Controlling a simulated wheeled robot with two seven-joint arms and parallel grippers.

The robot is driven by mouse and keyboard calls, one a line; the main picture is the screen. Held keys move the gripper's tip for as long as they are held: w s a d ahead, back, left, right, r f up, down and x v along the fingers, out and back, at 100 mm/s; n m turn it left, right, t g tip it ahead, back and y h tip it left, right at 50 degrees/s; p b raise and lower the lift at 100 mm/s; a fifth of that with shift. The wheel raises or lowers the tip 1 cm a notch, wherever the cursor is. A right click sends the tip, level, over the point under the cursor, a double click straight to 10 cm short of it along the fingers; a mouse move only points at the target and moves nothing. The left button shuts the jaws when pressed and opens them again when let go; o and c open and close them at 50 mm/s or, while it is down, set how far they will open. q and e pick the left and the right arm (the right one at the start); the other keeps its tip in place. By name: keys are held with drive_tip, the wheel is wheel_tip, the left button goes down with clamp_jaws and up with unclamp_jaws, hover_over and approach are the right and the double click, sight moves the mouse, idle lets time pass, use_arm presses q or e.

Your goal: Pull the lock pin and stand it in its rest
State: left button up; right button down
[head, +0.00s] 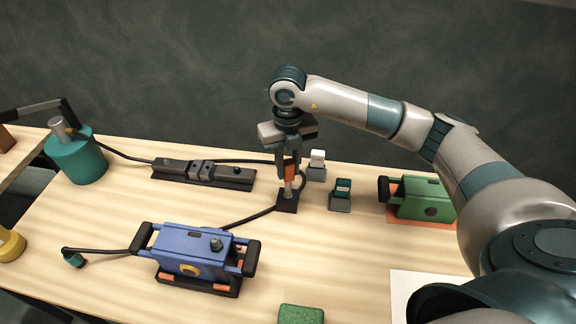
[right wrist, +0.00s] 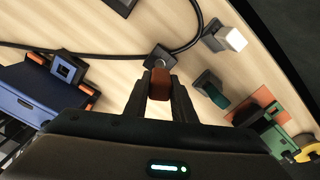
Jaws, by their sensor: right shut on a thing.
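My right gripper (head: 289,163) points down and is shut on the red-brown grip of the lock pin (head: 288,185). The pin stands upright, and its pale shaft runs down to a small dark block (head: 286,205) on the table. I cannot tell how far the shaft sits in the block, or whether this block is the rest. In the right wrist view, the pin's grip (right wrist: 160,84) is between the two fingers of my right gripper (right wrist: 159,92), with the dark block (right wrist: 151,58) just beyond. My left gripper is not in view.
A black cable (head: 250,218) runs close by the block. A dark rail (head: 203,174) lies left, a blue case (head: 195,250) front left, a green case (head: 425,197) right. Two small holders (head: 317,172) (head: 340,203) stand just right of the pin.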

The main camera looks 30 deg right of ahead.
idle(0.4)
drive_tip(key=c, duration=1.2)
unclamp_jaws()
drive_tip(key=shift+o, duration=0.2)
drive_tip(key=shift+r+p, duration=1.1)
drive_tip(key=shift+r, duration=1.2)
drive_tip(key=shift+r, duration=0.5)
wheel_tip(320, 180, up, 16)
drive_tip(key=b, duration=0.3)
drive_tip(key=shift+r+b, duration=0.2)
drive_tip(key=shift+b, duration=0.15)
